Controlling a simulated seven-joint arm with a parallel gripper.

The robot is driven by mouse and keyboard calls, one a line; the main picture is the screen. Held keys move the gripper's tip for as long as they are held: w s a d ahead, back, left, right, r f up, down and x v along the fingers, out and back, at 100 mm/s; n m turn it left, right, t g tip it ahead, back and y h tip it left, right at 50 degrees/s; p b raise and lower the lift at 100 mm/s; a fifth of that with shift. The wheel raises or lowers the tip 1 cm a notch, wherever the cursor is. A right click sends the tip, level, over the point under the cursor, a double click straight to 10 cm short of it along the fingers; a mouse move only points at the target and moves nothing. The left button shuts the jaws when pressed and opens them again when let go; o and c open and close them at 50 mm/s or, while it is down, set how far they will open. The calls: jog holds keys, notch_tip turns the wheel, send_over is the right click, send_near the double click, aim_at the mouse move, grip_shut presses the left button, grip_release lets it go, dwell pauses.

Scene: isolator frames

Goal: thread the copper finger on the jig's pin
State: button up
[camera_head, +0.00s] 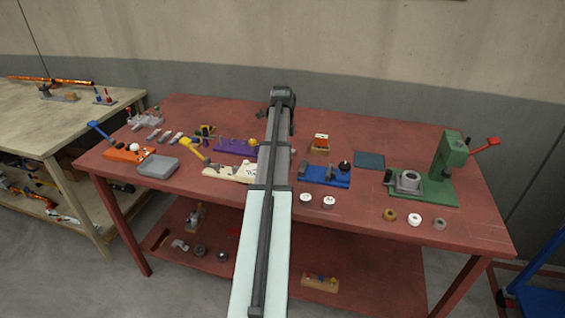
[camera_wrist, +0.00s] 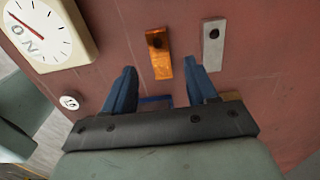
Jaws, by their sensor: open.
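The copper finger (camera_wrist: 159,55) is a flat, narrow orange-brown strip with a hole near its far end. In the wrist view it lies on the red table top, between the tips of my gripper (camera_wrist: 160,67). My gripper's two blue fingers are apart, one on each side of the strip's near part, with a gap on both sides. I cannot tell how high the fingers are above it. A similar grey strip with a hole (camera_wrist: 212,46) lies to the right. I cannot pick out the jig's pin in either view. In the head view my arm hides part of the table.
A dial gauge (camera_wrist: 47,32) and a small white disc (camera_wrist: 69,102) lie left of my gripper. In the head view, a blue fixture (camera_head: 324,178), a green press (camera_head: 447,160) and a purple fixture (camera_head: 236,146) stand on the red table (camera_head: 380,134).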

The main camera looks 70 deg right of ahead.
jog(key=shift+s+f, duration=0.1)
jog(key=shift+f, duration=1.9)
jog(key=shift+c, duration=0.2)
grip_shut()
